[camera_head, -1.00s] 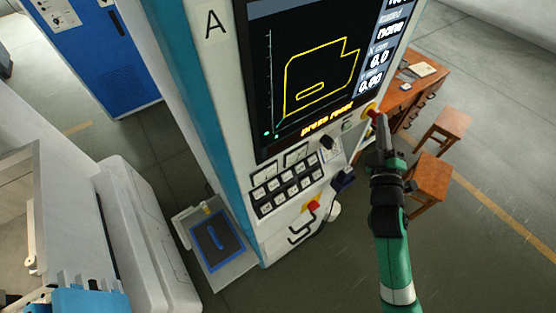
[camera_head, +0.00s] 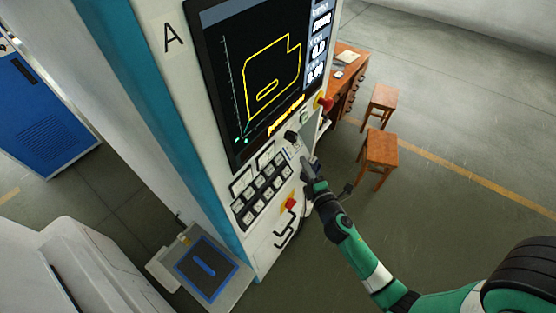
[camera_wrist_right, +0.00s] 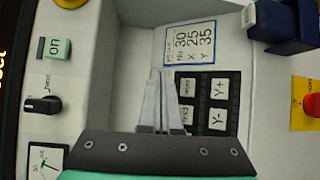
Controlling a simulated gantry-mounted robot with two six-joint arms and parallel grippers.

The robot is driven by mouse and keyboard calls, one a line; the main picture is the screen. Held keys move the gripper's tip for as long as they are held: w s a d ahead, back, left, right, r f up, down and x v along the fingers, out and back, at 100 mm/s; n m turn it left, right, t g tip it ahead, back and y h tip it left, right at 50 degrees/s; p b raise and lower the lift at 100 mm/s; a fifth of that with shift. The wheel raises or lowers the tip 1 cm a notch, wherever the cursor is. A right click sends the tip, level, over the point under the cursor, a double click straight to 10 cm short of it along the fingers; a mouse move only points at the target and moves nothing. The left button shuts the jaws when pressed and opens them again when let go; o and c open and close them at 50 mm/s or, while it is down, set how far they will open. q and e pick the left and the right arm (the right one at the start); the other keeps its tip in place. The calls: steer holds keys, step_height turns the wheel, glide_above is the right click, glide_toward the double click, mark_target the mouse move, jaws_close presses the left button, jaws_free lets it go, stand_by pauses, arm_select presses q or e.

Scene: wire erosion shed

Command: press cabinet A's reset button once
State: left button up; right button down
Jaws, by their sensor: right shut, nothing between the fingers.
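Cabinet A (camera_head: 171,38) is the tall white and teal machine, its screen (camera_head: 262,80) showing a yellow outline and orange text. The text read "press reset" in the earlier frame. My right gripper (camera_head: 306,161) is shut and empty at the right edge of its panel. In the right wrist view, the shut fingers (camera_wrist_right: 161,75) overlap a recess beside a black keypad (camera_wrist_right: 212,100) with Y+ and Y- keys and two smaller keys. Contact cannot be told. My left gripper is not in view.
A green "on" button (camera_wrist_right: 55,48) and black knob (camera_wrist_right: 42,105) lie left of the recess. A red button (camera_wrist_right: 312,105) on yellow and a dark blue block (camera_wrist_right: 283,22) lie right. A red knob (camera_head: 326,103) sticks out above my gripper. Stools (camera_head: 379,150) stand on the floor behind.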

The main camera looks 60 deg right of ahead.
steer(key=b, duration=0.6)
glide_toward(280, 155)
steer(key=w+d, duration=0.3)
steer(key=d, duration=0.1)
steer(key=shift+w+a+r, duration=0.15)
steer(key=shift+w+r, duration=0.1)
stand_by(1.2)
steer(key=shift+w+f+b, duration=0.25)
steer(key=shift+w+b, duration=0.1)
steer(key=shift+b, duration=0.25)
steer(key=shift+w+f+b, duration=0.25)
steer(key=shift+w+b, duration=0.05)
steer(key=shift+b, duration=0.1)
stand_by(0.5)
steer(key=shift+s+r+p, duration=0.3)
steer(key=shift+r+p, duration=0.1)
steer(key=shift+p, duration=0.05)
steer(key=shift+s+r, duration=0.1)
steer(key=shift+s, duration=0.25)
